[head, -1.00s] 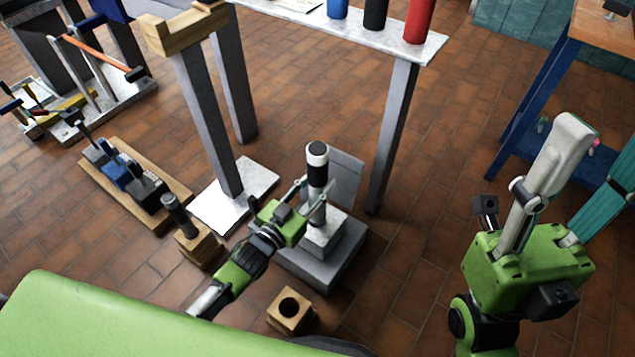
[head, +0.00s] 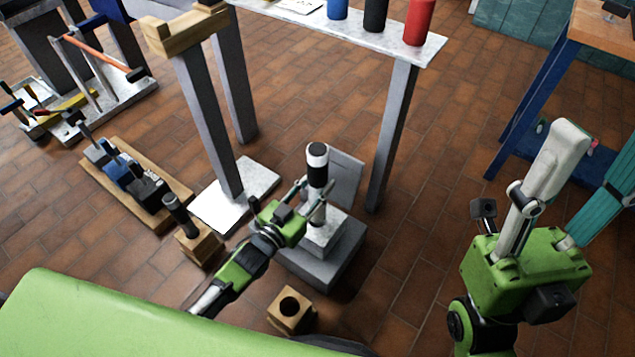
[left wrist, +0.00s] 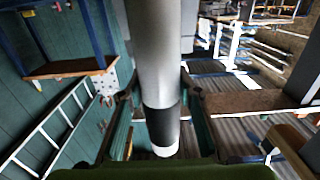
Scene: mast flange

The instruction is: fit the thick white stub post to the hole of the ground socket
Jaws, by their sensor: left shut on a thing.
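The thick white stub post (head: 318,157) with black bands stands upright over the ground socket, a stepped block with a pale upper part (head: 322,240) on a wider grey base (head: 335,268). My left gripper (head: 313,203) is shut on the post from the left. In the left wrist view the post (left wrist: 155,60) runs between the finger pads, its black band and white end low in the picture. The post's lower end and the socket's hole are hidden in the head view, so I cannot tell how deep it sits. My right gripper (head: 578,170) is open and empty at the right.
A wooden block with a hole (head: 290,306) and a wooden block holding a dark post (head: 183,215) stand near my left arm. A grey panel (head: 346,180) is behind the post. A table leg (head: 392,135) rises behind. Floor right of the socket is clear.

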